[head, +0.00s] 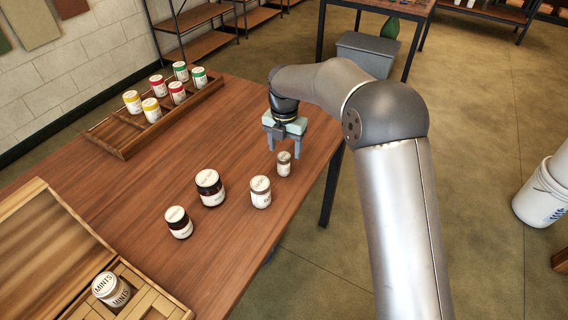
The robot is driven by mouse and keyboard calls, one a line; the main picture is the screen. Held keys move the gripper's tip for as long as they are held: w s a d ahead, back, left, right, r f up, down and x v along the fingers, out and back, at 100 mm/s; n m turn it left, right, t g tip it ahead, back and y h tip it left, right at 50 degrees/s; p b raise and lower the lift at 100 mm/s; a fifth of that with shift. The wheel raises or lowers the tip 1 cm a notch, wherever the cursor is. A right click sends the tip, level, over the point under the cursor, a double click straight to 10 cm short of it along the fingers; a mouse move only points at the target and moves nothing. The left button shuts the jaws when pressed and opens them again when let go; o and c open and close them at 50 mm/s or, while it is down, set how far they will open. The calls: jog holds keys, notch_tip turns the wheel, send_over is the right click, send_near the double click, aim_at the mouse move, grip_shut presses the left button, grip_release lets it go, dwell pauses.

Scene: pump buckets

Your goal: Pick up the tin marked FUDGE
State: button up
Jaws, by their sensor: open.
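Several tins with white lids stand upright on the wooden table. A small tin (284,164) is directly below or just behind my gripper (285,149), near the table's right edge. A larger tin with a white body (260,193) stands in front of it. I cannot tell whether the fingers straddle the small tin.
An open wooden box (60,232) at front left holds a tin marked MINTS (112,291). The table (225,130) is clear between. A white bucket (543,195) stands right.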

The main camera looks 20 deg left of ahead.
aim_at(284, 155)
notch_tip(284, 155, down, 6)
jog(key=shift+s+a+r+p, duration=0.15)
jog(key=shift+r+p, duration=0.05)
jog(key=shift+p, duration=0.2)
jog(key=shift+c, duration=0.2)
jog(key=c, duration=1)
